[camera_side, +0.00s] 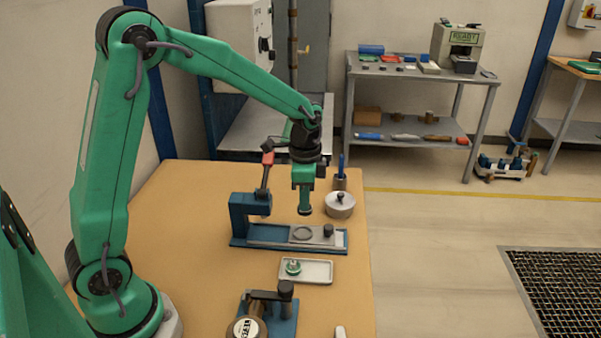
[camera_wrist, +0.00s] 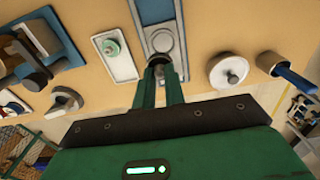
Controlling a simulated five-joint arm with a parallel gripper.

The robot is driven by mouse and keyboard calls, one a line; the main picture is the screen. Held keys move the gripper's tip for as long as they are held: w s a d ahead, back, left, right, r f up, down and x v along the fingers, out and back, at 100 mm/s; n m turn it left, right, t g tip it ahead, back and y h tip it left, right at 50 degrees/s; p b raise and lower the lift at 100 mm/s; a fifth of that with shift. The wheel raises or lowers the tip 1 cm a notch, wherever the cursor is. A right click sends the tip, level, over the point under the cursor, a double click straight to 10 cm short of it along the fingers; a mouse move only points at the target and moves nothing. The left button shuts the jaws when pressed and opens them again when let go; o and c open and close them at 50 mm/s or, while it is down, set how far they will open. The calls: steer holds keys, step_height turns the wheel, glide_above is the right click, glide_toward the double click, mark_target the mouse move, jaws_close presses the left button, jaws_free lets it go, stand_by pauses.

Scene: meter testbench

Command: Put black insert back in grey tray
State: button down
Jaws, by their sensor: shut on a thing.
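My gripper (camera_side: 304,203) is shut on the small dark, round black insert (camera_side: 305,212), above the blue press fixture. In the wrist view my gripper's two green fingers (camera_wrist: 159,88) close around the insert (camera_wrist: 158,70), which is partly hidden between them. The pale grey tray (camera_side: 320,277) lies on the bench nearer the side camera than the fixture. The tray also shows in the wrist view (camera_wrist: 123,72), left of the fingers. A green-topped round piece (camera_side: 293,267) stands in its left part; its right part is bare.
The blue press fixture (camera_side: 240,242) has a grey plate with a ring recess (camera_side: 302,233) and a black knob (camera_side: 328,230). A lidded metal pot (camera_side: 340,206) and a blue-handled tool in a holder (camera_side: 341,178) stand behind. A clamp fixture (camera_side: 284,310) stands in front of the tray.

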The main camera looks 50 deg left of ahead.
steer(key=s+d+f, duration=0.2)
steer(key=s+d, duration=0.2)
steer(key=d, duration=0.6)
steer(key=shift+f, duration=0.15)
steer(key=shift+f, duration=0.15)
steer(key=shift+f, duration=1.85)
steer(key=shift+f, duration=1.4)
stand_by(1.0)
steer(key=c, duration=1.1)
jaws_free()
steer(key=shift+c, duration=0.2)
steer(key=shift+r, duration=0.1)
